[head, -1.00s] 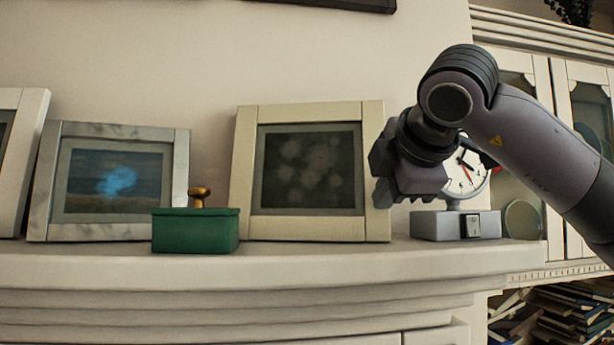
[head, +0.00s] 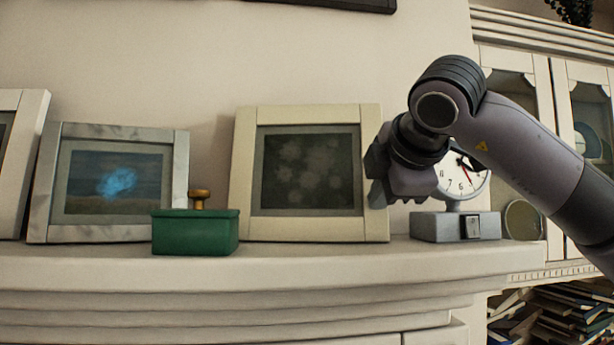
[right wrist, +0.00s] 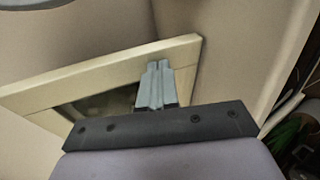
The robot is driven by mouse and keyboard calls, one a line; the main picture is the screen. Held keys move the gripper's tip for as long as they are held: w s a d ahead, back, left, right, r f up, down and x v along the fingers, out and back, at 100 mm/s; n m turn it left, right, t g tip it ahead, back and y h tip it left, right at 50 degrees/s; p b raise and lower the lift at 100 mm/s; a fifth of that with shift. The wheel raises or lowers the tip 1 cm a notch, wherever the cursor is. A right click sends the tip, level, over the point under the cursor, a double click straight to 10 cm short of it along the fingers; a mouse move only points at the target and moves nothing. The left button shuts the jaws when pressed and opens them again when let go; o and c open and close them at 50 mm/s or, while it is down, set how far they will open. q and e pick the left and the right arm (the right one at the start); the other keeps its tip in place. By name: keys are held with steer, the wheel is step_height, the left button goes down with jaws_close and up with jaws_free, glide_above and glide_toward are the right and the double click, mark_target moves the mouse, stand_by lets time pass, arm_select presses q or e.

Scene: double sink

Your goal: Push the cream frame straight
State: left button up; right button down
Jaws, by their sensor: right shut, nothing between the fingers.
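The cream frame (head: 242,180) stands on the mantel shelf in the head view, leaning against the wall, with a dark picture of pale round shapes. It looks slightly turned. My right gripper (head: 378,180) is at its right edge, shut and empty, covering part of the right side bar. In the right wrist view the shut fingers (right wrist: 155,85) lie over the cream frame's bar (right wrist: 100,70), at or very near it; I cannot tell whether they press on it. My left gripper is not in view.
A green box (head: 195,232) with a brass knob stands before the frame's lower left. A grey marbled frame (head: 110,233) is farther left. A dial scale (head: 455,226) stands right, behind my arm. The shelf's front edge (head: 300,268) is clear.

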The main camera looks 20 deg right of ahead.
steer(key=shift+w+d+p, duration=0.25)
steer(key=shift+w+p, duration=0.05)
steer(key=shift+w, duration=0.7)
steer(key=shift+w+d+p, duration=0.2)
steer(key=shift+w+p, duration=0.05)
steer(key=shift+w, duration=0.7)
steer(key=shift+f, duration=0.1)
steer(key=shift+s+a+b, duration=0.2)
steer(key=shift+s+b, duration=0.35)
steer(key=shift+b, duration=0.1)
steer(key=shift+s+a+r+b, duration=0.2)
steer(key=shift+s+b, duration=0.3)
steer(key=shift+s, duration=0.35)
steer(key=shift+s+a+r+b, duration=0.15)
steer(key=shift+s+b, duration=0.35)
steer(key=shift+s, duration=0.3)
steer(key=shift+s+a+r+b, duration=0.15)
steer(key=shift+s+b, duration=0.15)
steer(key=shift+s, duration=0.3)
steer(key=shift+s+a+r+b, duration=0.15)
steer(key=shift+s+b, duration=0.1)
steer(key=shift+s, duration=0.35)
steer(key=shift+f, duration=0.15)
